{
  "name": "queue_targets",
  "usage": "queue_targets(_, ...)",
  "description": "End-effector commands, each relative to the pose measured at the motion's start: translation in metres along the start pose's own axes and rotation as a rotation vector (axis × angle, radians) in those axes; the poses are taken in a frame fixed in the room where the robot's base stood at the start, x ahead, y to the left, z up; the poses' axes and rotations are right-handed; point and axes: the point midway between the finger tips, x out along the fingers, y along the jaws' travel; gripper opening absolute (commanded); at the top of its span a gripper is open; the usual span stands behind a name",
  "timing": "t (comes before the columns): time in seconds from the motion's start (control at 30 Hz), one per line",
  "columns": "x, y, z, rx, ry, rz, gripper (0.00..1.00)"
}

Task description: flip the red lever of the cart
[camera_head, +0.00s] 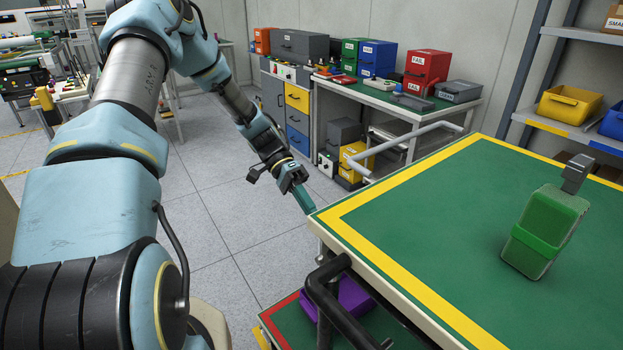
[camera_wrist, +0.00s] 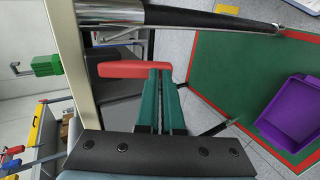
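The cart (camera_head: 420,225) has a green top with a yellow border and stands at the right in the head view. Its red lever (camera_wrist: 128,69) shows in the wrist view, lying roughly level across the picture; I cannot make it out in the head view. My gripper (camera_head: 306,208) points down just off the cart's near left corner. In the wrist view its two teal fingers (camera_wrist: 161,75) lie side by side with hardly any gap, nothing seen between them. Their tips meet the right end of the lever in the picture; I cannot tell if they touch it.
A green canister (camera_head: 545,235) stands on the cart top. A purple bin (camera_wrist: 292,113) sits on the cart's lower shelf (camera_wrist: 218,65). A dark bar (camera_wrist: 215,20) crosses above my fingers in the wrist view. A workbench (camera_head: 455,108) with boxes stands behind; open floor (camera_head: 230,200) lies left.

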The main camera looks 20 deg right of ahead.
Motion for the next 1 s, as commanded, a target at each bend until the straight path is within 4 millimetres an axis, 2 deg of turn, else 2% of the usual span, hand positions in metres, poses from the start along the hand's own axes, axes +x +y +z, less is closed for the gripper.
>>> queue_targets(0.13, 0.003, 0.000, 0.001, 0.000, -0.006, 0.004, 0.00)
queue_targets(0.27, -0.007, -0.002, 0.001, 0.001, -0.004, 0.002, 0.00)
queue_targets(0.7, -0.089, -0.003, 0.000, 0.001, 0.002, -0.001, 0.00)
queue_targets(0.83, -0.103, -0.002, 0.000, 0.000, 0.000, 0.000, 0.00)
queue_targets(1.0, -0.109, -0.001, 0.000, 0.000, 0.000, 0.000, 0.00)
